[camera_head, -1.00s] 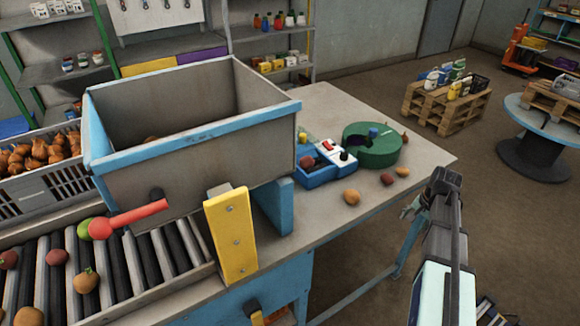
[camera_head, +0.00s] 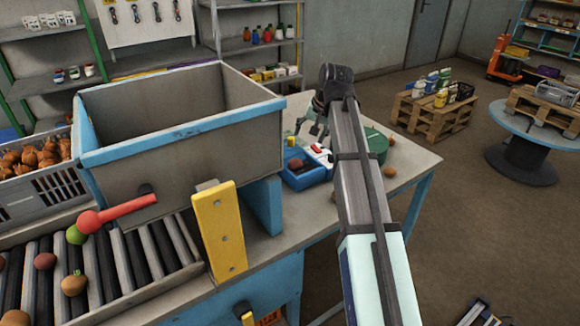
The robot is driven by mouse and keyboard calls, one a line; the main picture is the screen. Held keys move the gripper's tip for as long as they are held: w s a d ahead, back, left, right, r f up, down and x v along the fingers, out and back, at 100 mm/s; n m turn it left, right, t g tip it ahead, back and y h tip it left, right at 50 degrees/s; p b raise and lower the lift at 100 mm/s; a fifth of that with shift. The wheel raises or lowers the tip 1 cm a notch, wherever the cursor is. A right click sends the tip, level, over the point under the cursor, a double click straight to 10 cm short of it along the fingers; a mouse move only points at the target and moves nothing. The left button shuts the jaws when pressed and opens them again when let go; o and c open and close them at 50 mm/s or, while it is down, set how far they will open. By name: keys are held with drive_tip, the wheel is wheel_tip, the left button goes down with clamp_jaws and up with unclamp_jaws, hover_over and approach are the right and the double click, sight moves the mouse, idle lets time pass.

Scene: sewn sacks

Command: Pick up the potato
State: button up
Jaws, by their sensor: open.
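I cannot tell for sure which item is the potato. A brownish-red round item (camera_head: 296,164) sits in the blue tray (camera_head: 302,183) on the grey table. A small tan item (camera_head: 390,171) lies on the table right of my arm, and another small one (camera_head: 391,141) lies near the green round object (camera_head: 376,146). My gripper (camera_head: 311,130) is open and empty, its fingers pointing down above and slightly behind the blue tray. My arm hides the table's middle, including where a tan round item lay earlier.
A large grey hopper with blue edges (camera_head: 182,132) stands left of the tray, with a yellow post (camera_head: 219,232) in front. Several round items, one of them tan (camera_head: 74,283), lie on the roller conveyor (camera_head: 140,257). The table's right end (camera_head: 415,170) is mostly clear.

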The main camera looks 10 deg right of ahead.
drive_tip(key=p, duration=0.2)
approach(297, 161)
drive_tip(key=x, duration=0.5)
drive_tip(key=shift+w+d, duration=0.3)
drive_tip(key=shift+w, duration=0.05)
drive_tip(key=shift+s+a+p+x, duration=0.1)
drive_tip(key=shift+p+x, duration=0.3)
drive_tip(key=shift+x, duration=0.3)
drive_tip(key=shift+s+a+p+x, duration=0.15)
drive_tip(key=shift+p+x, duration=0.2)
drive_tip(key=shift+x, duration=0.35)
drive_tip(key=shift+s+a+p+x, duration=0.1)
drive_tip(key=shift+p+x, duration=0.3)
drive_tip(key=shift+x, duration=1.1)
